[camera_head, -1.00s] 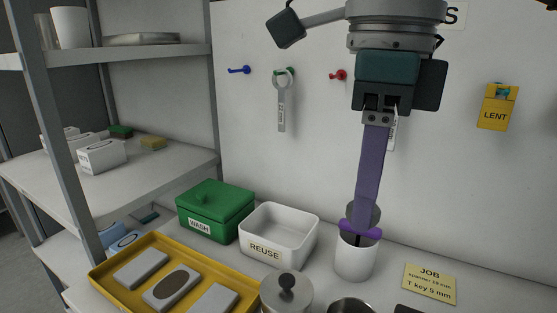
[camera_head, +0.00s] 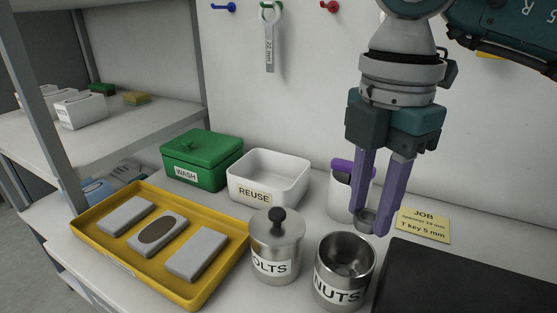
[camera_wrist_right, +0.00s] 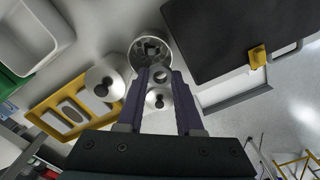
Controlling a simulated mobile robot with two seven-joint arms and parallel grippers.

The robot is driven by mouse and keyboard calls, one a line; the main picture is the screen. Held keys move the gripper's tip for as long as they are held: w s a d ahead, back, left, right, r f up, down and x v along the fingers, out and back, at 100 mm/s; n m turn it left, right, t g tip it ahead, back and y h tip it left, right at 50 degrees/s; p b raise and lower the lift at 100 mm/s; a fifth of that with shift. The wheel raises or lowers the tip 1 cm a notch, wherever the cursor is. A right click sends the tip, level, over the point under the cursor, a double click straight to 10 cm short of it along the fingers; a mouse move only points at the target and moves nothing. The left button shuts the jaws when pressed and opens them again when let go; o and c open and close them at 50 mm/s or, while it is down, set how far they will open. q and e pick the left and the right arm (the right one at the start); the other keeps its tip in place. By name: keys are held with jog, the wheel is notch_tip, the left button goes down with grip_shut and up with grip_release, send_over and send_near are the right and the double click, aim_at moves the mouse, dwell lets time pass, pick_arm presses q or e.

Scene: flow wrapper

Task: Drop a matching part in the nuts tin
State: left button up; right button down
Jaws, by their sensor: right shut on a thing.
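My right gripper (camera_head: 372,222), with long purple fingers, is shut on a small round grey metal part (camera_head: 366,217) at its fingertips. The part shows a dark hole in the right wrist view (camera_wrist_right: 160,76). The open steel nuts tin (camera_head: 343,277) stands in front and slightly left of the fingertips in the head view. The held part is apart from the tin's rim. In the wrist view the tin (camera_wrist_right: 150,47) has dark shapes inside, too small to name. My left gripper is not in view.
The bolts tin (camera_head: 275,254) has a knobbed lid. Another knobbed lid (camera_wrist_right: 157,99) shows between the fingers. A white cup (camera_head: 340,198) stands behind the gripper, a black mat (camera_head: 450,280) at right.

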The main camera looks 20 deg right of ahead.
jog(key=shift+f+b, duration=2.8)
jog(key=shift+f, duration=0.25)
jog(key=shift+r, duration=0.1)
jog(key=shift+c, duration=2.4)
grip_release()
notch_tip(320, 180, up, 10)
jog(key=p, duration=0.1)
send_over(363, 241)
jog(key=s+a, duration=0.3)
jog(key=shift+w+d, duration=0.15)
jog(key=shift+w, duration=0.1)
